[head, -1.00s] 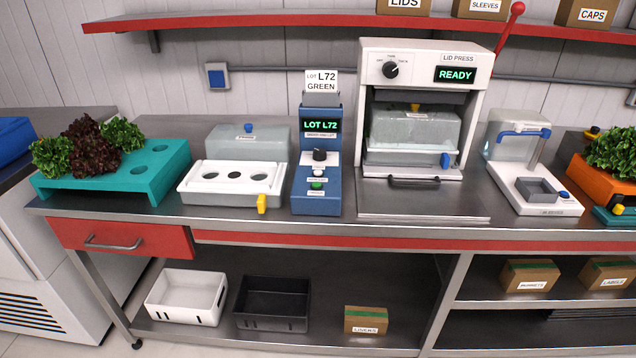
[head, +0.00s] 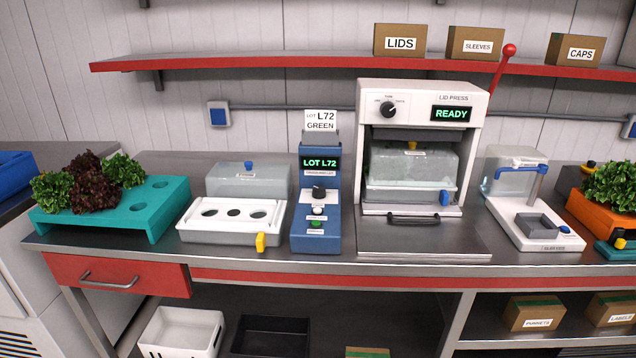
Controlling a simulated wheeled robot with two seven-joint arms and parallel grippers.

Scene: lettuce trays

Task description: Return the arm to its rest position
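Neither of my grippers nor my arms shows in the head view. The lid press (head: 471,140) stands on the counter with its screen reading READY. A clear lidded tray (head: 411,170) sits inside its open bay. The blue lot device (head: 316,215) to its left reads LOT L72, with a card above it reading L72 GREEN. A white tray (head: 190,226) with three holes and a yellow tab sits in front of a clear cover (head: 250,179). A teal rack (head: 150,222) at the left holds green and dark red lettuce (head: 92,187).
The steel counter (head: 420,239) is clear before the press. A sleever (head: 560,239) and an orange tray (head: 596,215) with lettuce stand at the right. A red shelf (head: 300,62) with boxes is above. A white bin (head: 182,325) and a black bin (head: 271,336) are below.

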